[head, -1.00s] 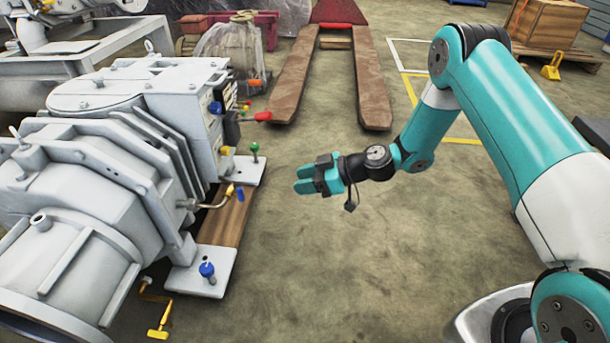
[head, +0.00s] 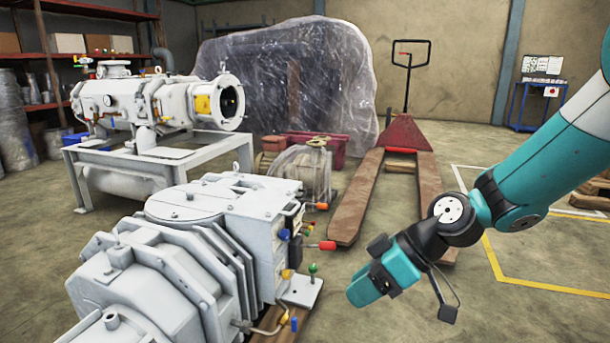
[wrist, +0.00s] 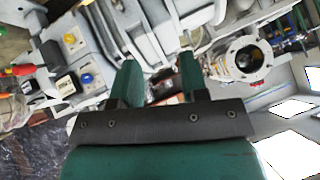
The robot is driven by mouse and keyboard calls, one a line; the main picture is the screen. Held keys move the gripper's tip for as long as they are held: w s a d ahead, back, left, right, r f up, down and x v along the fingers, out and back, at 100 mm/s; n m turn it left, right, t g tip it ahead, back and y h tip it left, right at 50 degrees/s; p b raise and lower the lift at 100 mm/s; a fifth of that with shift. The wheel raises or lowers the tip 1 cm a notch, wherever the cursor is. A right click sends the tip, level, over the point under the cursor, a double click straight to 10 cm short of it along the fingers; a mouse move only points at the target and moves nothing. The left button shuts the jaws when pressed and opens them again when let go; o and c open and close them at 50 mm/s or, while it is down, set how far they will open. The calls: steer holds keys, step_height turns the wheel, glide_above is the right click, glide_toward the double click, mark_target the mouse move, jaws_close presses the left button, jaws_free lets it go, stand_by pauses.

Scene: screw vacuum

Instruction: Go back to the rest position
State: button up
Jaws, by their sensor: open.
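My gripper (head: 366,290) is teal with a dark body and hangs in the air to the right of the white screw vacuum machine (head: 150,270) in the head view. In the wrist view its two teal fingers (wrist: 160,80) stand apart with nothing held between them. The machine fills much of the wrist view behind the fingers. On the machine's side I see a red-tipped lever (head: 327,245), a green knob (head: 313,268) and a blue knob (head: 284,234).
A red pallet jack (head: 405,140) with wooden-looking forks stands behind my gripper. A second white machine (head: 160,100) sits on a frame at the back left. A wrapped load (head: 285,75) stands at the wall.

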steer(key=s+d+r+m+h+p, duration=0.2)
steer(key=s+d+r+m+p, duration=0.1)
steer(key=s+r, duration=0.6)
steer(key=s+d+r+m+h+p, duration=0.3)
steer(key=s+r, duration=0.4)
steer(key=s, duration=0.4)
step_height(320, 180, up, 36)
steer(key=p, duration=3.6)
steer(key=shift+w+a+f, duration=0.25)
steer(key=shift+w+a, duration=0.05)
